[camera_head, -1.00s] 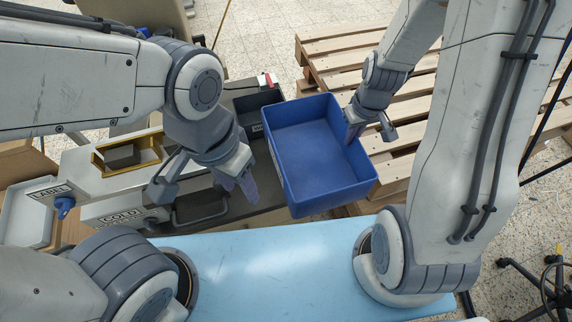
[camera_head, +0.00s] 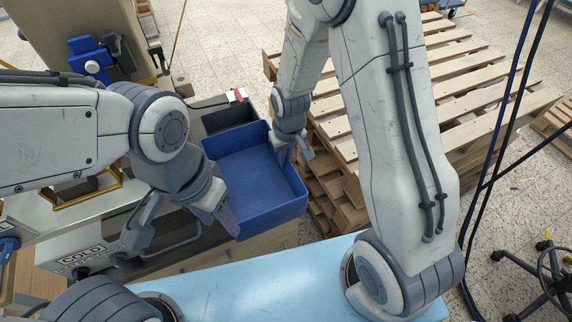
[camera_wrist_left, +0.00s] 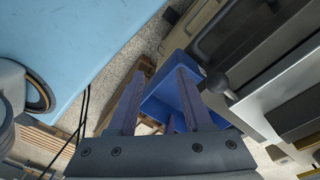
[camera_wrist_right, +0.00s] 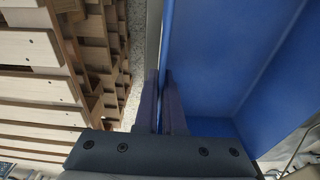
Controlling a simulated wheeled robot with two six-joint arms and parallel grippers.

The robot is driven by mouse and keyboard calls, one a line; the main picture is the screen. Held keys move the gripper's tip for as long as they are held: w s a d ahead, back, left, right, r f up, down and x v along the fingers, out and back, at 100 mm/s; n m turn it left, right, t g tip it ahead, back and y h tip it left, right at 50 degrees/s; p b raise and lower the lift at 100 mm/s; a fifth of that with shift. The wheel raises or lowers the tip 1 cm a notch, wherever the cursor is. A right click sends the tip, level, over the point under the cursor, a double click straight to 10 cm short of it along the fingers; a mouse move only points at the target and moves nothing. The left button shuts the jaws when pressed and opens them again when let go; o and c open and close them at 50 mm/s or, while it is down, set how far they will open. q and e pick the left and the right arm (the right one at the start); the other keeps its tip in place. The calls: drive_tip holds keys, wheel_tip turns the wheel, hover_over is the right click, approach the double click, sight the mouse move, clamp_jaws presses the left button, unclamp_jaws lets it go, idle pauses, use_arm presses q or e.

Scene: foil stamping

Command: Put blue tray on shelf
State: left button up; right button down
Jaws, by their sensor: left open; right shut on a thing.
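The blue tray (camera_head: 262,178) is an open, empty box, held at its right wall by my right gripper (camera_head: 287,153). In the right wrist view the fingers (camera_wrist_right: 163,105) are shut on the tray's wall (camera_wrist_right: 168,50), one finger on each side. My left gripper (camera_head: 190,228) is open, left of the tray's near-left side, and holds nothing. In the left wrist view its two fingers (camera_wrist_left: 158,100) are apart, with the blue tray (camera_wrist_left: 182,98) beyond them. I cannot make out a shelf for certain in these views.
A machine labelled COLD (camera_head: 85,252) stands at the left, with a dark bin (camera_head: 228,116) behind the tray. Stacked wooden pallets (camera_head: 420,85) stand at the right. My light blue base top lies in front. Cables and a wheeled stand (camera_head: 535,280) are at the right.

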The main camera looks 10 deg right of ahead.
drive_tip(key=shift+f, duration=0.5)
drive_tip(key=shift+r, duration=0.15)
drive_tip(key=c, duration=1)
unclamp_jaws()
